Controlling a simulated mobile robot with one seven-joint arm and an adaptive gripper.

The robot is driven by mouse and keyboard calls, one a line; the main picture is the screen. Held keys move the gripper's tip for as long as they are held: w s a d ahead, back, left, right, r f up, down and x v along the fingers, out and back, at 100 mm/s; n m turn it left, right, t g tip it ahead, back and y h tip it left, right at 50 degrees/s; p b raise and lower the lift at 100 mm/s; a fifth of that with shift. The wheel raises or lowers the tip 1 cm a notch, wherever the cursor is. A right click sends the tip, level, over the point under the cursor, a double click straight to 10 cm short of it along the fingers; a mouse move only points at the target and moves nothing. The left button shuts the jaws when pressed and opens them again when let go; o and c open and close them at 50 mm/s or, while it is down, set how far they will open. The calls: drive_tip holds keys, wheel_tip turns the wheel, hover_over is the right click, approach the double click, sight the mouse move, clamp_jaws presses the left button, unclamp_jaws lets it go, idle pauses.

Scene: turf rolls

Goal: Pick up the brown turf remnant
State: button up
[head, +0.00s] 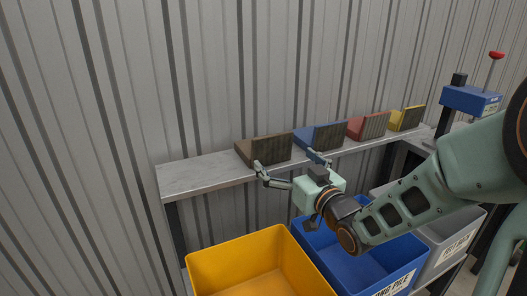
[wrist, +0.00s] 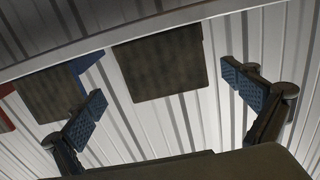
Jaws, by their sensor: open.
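The brown turf remnant (head: 270,149) stands at the left of the row on the grey shelf (head: 205,176), its dark ribbed face toward the room. My gripper (head: 289,164) is open and empty just in front of the shelf, its fingers pointing at the wall. In the wrist view the brown remnant (wrist: 163,66) shows as a dark panel ahead of my gripper (wrist: 168,103), between the two spread blue-padded fingers. The fingers appear apart from it. Its lower part is hard to make out.
Blue (head: 320,136), red (head: 368,127) and yellow (head: 406,118) remnants stand to the right on the shelf. A yellow bin (head: 250,262) and blue bin (head: 395,272) sit below, with a grey bin (head: 462,232) farther right. The shelf's left end is clear; corrugated wall stands behind.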

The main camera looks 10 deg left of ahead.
sight(273, 149)
drive_tip(key=b+x, duration=0.1)
drive_tip(key=x, duration=0.5)
drive_tip(key=shift+s+a+r, duration=0.1)
drive_tip(key=shift+s+a, duration=0.05)
drive_tip(key=c, duration=1.1)
drive_tip(key=shift+r, duration=0.15)
